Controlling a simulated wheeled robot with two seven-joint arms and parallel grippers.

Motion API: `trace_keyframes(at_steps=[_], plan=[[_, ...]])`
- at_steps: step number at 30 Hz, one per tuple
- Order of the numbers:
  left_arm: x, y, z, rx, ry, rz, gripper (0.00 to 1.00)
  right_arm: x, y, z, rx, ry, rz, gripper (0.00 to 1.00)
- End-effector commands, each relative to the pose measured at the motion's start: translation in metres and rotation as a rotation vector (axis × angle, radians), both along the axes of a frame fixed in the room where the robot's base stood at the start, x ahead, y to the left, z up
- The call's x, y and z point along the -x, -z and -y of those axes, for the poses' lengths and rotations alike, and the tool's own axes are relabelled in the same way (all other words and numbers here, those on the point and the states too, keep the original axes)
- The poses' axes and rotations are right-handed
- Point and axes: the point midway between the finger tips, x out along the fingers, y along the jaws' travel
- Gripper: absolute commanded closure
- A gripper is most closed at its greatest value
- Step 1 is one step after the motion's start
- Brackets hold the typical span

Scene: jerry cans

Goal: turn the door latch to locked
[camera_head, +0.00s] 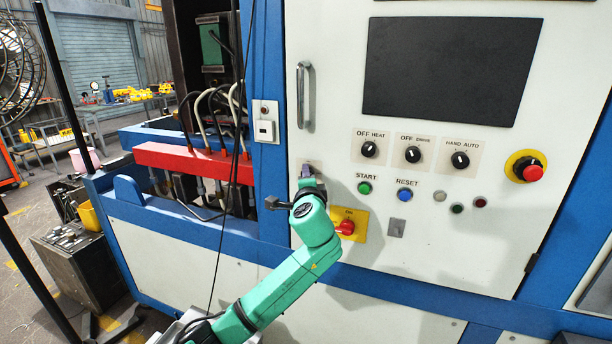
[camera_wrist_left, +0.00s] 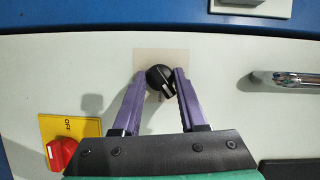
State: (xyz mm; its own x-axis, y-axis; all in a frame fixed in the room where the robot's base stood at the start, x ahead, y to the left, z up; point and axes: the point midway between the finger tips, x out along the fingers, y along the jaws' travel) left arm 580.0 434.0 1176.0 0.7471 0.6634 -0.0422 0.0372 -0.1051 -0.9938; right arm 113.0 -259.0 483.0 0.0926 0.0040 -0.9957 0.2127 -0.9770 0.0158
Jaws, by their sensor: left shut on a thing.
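The door latch is a black round knob (camera_wrist_left: 160,79) on a pale square plate (camera_wrist_left: 148,55) on the white cabinet door. In the left wrist view its light pointer mark faces down and to the right. My left gripper (camera_wrist_left: 161,74) has its two purple fingers on either side of the knob and is shut on it. In the head view my left gripper (camera_head: 307,173) is against the door below the metal handle, and it hides the knob. A corner of the pale latch plate (camera_head: 317,166) shows behind the fingers. My right gripper is not in view.
A vertical metal handle (camera_head: 303,95) is above the latch. The green START button (camera_head: 364,188) and blue RESET button (camera_head: 405,195) are to the right. A red emergency button (camera_head: 533,173) is further right.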

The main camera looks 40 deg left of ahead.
Motion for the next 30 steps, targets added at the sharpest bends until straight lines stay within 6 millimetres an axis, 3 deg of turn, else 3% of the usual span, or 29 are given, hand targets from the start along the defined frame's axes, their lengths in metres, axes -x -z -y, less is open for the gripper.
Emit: trace_keyframes(at_steps=[18, 30], plan=[[0.000, -0.008, -0.001, 0.546, 0.001, 0.190, 1.00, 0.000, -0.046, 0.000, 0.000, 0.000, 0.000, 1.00], [0.001, -0.008, -0.002, 0.780, 0.002, 0.273, 1.00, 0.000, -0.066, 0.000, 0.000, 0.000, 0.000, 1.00]])
